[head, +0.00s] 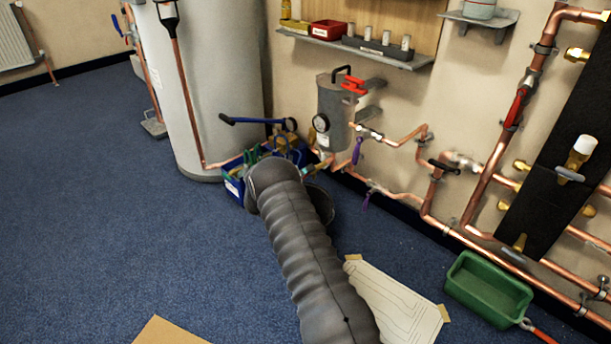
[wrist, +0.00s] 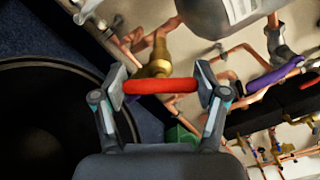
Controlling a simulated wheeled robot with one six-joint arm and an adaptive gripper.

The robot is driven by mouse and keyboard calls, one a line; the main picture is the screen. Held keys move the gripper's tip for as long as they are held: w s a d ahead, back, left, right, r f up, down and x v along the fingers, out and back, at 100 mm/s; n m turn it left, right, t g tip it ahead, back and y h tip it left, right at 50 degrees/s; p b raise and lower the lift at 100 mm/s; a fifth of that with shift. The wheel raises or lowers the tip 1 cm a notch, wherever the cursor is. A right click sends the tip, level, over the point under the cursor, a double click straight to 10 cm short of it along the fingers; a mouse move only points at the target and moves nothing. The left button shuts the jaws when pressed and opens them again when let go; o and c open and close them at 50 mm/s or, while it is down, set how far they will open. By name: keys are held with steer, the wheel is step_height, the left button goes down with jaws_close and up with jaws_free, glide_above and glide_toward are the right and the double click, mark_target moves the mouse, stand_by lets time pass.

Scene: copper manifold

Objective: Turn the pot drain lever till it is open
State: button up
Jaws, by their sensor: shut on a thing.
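The grey pot (head: 334,118) with a round gauge hangs on the wall in the head view. Its lower part also shows at the top of the wrist view (wrist: 238,14). A brass drain valve (wrist: 158,62) sits below the pot with a red drain lever (wrist: 160,86) in front of it. My gripper (wrist: 162,87) is shut on the red lever, which spans crosswise between the two finger pads. In the head view my arm hides the gripper and the lever. I cannot tell how far the lever is turned.
Copper pipes (head: 432,190) run along the wall to the right. A blue tool crate (head: 232,190) stands left of my gripper's place, beside the white cylinder (head: 210,90). A green tray (head: 488,288) lies at the right. A large black round shape (wrist: 55,115) fills the wrist view's left.

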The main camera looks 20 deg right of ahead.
steer(key=n, duration=0.6)
steer(key=shift+w, duration=0.15)
steer(key=shift+n, duration=0.4)
steer(key=o, duration=1.2)
steer(key=shift+f, duration=0.1)
steer(key=shift+c, duration=0.2)
steer(key=v, duration=1.2)
